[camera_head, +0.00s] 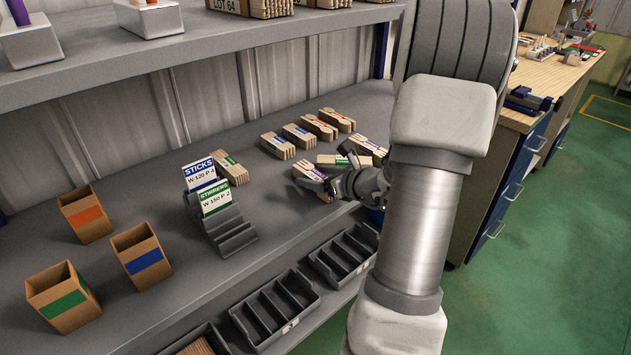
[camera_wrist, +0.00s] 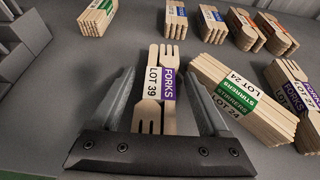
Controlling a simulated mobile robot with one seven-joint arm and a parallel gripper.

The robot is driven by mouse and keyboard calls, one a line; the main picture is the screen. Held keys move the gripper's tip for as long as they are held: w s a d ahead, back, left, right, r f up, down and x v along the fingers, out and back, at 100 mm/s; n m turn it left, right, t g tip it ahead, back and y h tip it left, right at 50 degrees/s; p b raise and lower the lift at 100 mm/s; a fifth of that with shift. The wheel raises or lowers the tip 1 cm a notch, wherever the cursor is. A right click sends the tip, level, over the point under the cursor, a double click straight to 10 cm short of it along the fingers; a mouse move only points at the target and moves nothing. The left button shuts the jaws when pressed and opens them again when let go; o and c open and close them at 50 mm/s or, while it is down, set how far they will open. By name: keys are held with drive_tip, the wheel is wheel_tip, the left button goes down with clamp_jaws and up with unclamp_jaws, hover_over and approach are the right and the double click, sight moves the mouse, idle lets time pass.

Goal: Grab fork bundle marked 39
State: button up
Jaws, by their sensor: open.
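The fork bundle marked LOT 39 (camera_wrist: 154,84) is a stack of wooden forks with a white label and a purple FORKS band, in the middle of the wrist view. My gripper (camera_wrist: 162,92) is open, with one finger on each side of this bundle. I cannot tell whether the fingers touch it. In the head view my gripper (camera_head: 338,184) is low over the right part of the shelf, at a bundle with a purple band (camera_head: 312,174). My arm and gripper partly hide the things there.
A green-banded LOT 24 stirrers bundle (camera_wrist: 237,92) lies close right of my gripper, with a purple-banded bundle (camera_wrist: 295,95) beyond. Several bundles stand behind. A card holder (camera_head: 228,226) and open boxes (camera_head: 140,255) stand left. The upper shelf (camera_head: 200,45) hangs above.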

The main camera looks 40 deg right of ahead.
drive_tip(key=shift+c, duration=0.3)
clamp_jaws()
idle(0.3)
